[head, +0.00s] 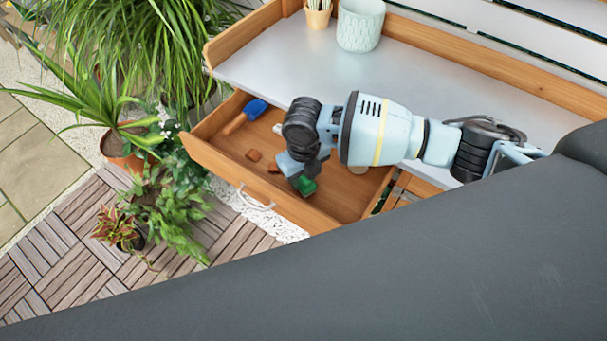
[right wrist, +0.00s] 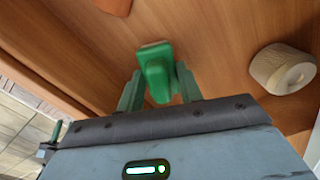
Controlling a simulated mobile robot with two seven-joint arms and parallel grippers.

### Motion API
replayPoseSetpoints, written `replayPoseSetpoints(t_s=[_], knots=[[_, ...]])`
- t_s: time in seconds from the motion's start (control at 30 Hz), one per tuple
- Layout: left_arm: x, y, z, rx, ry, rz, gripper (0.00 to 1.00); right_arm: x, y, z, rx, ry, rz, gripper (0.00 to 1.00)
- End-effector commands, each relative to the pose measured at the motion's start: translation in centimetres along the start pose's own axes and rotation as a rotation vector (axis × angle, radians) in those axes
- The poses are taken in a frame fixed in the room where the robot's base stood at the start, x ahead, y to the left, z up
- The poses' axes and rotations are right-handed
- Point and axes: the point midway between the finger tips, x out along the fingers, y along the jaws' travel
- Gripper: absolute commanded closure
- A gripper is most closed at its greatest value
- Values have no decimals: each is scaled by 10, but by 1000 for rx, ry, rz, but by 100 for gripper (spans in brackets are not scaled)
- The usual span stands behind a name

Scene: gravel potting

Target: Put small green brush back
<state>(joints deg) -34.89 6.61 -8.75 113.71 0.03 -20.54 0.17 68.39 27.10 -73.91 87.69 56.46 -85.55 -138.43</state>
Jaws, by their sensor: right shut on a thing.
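The small green brush (head: 306,186) is at my right gripper (head: 303,172), inside the open wooden drawer (head: 340,203) of the potting bench. In the right wrist view the green brush (right wrist: 156,72) sits between the two fingers of my right gripper (right wrist: 160,88), which is shut on it. The drawer's wooden floor lies close behind the brush; I cannot tell whether the brush touches it. My left gripper is not in view.
The drawer also holds a blue tool with a wooden handle (head: 245,115), small terracotta pieces (head: 254,155) and a pale roll (right wrist: 283,69). On the grey benchtop (head: 290,65) stand a patterned pot (head: 361,25) and a small pot (head: 318,16). Potted plants (head: 128,150) crowd the drawer's left.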

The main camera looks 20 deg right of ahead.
Motion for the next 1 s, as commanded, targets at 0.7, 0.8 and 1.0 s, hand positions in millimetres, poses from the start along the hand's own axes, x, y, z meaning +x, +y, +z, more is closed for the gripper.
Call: replayPoseSetpoints(t_s=[0.7,0.8,1.0], knots=[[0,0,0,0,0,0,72,1,0,0,0,-1,0,43],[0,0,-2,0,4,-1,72,-7,0,1,0,-3,0,43],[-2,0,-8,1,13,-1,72,-43,0,2,-2,-6,1,43]])
